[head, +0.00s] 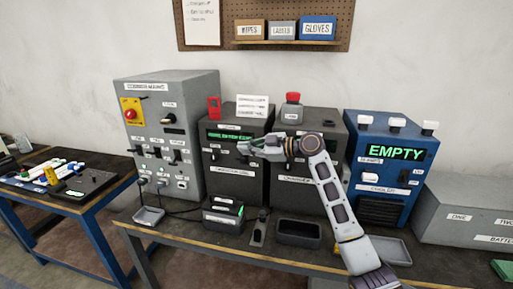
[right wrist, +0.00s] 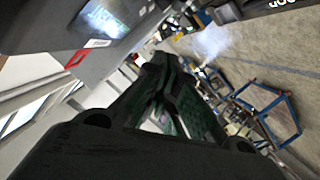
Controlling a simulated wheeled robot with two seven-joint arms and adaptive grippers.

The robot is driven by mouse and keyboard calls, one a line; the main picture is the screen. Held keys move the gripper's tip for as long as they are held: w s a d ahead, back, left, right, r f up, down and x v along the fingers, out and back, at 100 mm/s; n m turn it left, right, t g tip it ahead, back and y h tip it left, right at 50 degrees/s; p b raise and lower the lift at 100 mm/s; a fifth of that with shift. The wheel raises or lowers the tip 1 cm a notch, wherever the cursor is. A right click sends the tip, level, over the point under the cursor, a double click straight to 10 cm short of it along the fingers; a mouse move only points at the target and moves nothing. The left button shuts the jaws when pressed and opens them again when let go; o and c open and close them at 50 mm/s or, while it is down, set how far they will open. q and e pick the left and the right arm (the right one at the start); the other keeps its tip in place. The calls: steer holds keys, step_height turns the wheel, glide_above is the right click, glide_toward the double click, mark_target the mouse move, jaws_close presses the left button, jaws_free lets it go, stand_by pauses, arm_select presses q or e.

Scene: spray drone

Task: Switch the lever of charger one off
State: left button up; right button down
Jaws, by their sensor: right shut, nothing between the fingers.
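Charger one (head: 235,180) is a dark grey box with a green-lit display (head: 229,135) and a white label low on its front. My right gripper (head: 243,147) is at its front face, just below the display, with its fingers pointing left. The fingers are shut and empty. Lever detail on charger one is too small or covered by my gripper, so I cannot tell its position or any contact. In the right wrist view my fingers (right wrist: 165,85) show close together, with a grey panel and lit screen (right wrist: 105,15) at upper left. My left gripper is out of view.
A second dark charger (head: 285,185) stands right behind my right arm. The grey mains cabinet (head: 200,90) stands left, and the blue box reading EMPTY (head: 397,125) right. Trays, including a black one (head: 299,222), and a small dark unit (head: 222,214) occupy the bench front.

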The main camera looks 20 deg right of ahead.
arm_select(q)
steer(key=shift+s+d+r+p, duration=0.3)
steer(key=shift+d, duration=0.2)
arm_select(e)
steer(key=w+f, duration=0.1)
steer(key=f, duration=0.1)
steer(key=w+f, duration=0.2)
steer(key=shift+a, duration=0.1)
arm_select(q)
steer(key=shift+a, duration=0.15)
